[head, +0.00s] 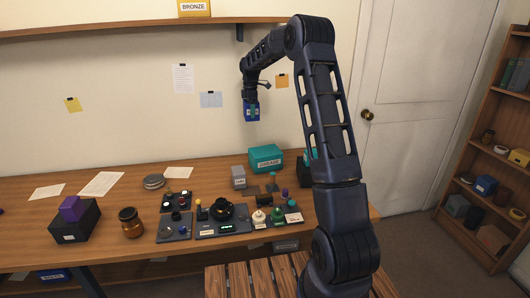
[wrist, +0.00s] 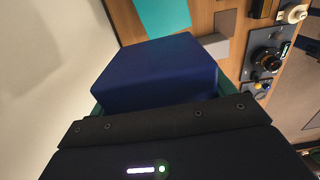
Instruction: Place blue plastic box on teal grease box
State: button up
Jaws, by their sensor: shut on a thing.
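The blue plastic box (head: 251,113) is held in my gripper (head: 252,101), high above the back of the table near the wall. In the wrist view the blue box (wrist: 155,75) fills the space in front of my gripper, between its green fingers. The teal grease box (head: 266,157) stands on the table at the back, with a white label on its front. It lies below and a little right of the held box in the head view. Part of a teal surface (wrist: 163,18) shows beyond the blue box in the wrist view. My gripper is shut on the blue box.
A grey labelled box (head: 238,177) stands left of the teal box. Several devices and a dark lens part (head: 222,209) crowd the table's front middle. A dark box with a purple block (head: 71,208) and a brown jar (head: 131,222) are at left. A shelf (head: 120,27) runs along the wall above.

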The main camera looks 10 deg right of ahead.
jog(key=s+d+r, duration=0.1)
jog(key=d+r, duration=0.1)
jog(key=d, duration=0.4)
send_over(265, 151)
jog(key=f, duration=2)
jog(key=shift+w+d, duration=0.1)
jog(key=shift+w, duration=0.15)
jog(key=shift+f, duration=0.2)
jog(key=o, duration=1.1)
jog(key=shift+c, duration=0.2)
